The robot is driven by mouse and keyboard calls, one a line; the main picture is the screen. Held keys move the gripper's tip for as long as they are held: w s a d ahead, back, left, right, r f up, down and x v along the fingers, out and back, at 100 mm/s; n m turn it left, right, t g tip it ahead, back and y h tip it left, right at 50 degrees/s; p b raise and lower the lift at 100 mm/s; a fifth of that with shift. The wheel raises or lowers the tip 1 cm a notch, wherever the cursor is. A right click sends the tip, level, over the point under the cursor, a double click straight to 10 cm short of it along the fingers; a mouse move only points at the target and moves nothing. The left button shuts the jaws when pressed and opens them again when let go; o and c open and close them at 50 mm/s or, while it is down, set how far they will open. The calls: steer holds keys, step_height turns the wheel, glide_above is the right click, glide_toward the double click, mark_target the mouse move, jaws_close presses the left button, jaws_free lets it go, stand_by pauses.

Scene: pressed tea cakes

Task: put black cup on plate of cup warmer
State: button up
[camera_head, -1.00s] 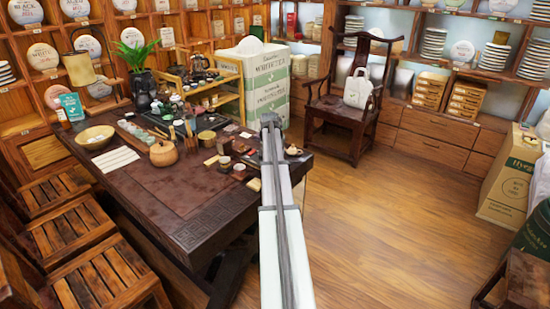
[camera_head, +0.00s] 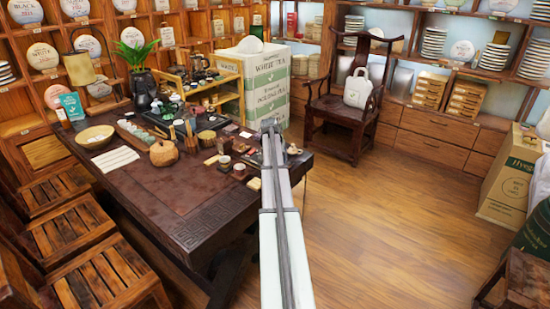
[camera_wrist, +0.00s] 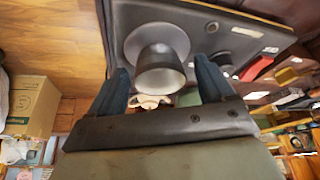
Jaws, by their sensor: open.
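My gripper (camera_wrist: 163,78) shows in the wrist view with its two dark fingers apart. A grey, tapered, cup-like piece (camera_wrist: 160,72) shows between the fingers, with a gap on both sides. Behind it is a wider round grey disc (camera_wrist: 138,40) on a dark surface. I cannot tell whether these are the black cup and the plate of the cup warmer. In the head view my arm reaches to the right end of the dark tea table (camera_head: 165,195) and hides part of it. The fingers cannot be made out there.
Small cups (camera_head: 224,161) stand on the table left of my arm. A round wooden pot (camera_head: 163,153), a bowl (camera_head: 95,137) and a tea tray with several pieces are farther left. A small reddish item (camera_head: 293,150) lies right of my arm. White boxes (camera_head: 262,85) stand behind.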

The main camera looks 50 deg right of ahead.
steer(key=shift+r, duration=0.15)
steer(key=v, duration=1.2)
steer(key=shift+o, duration=0.2)
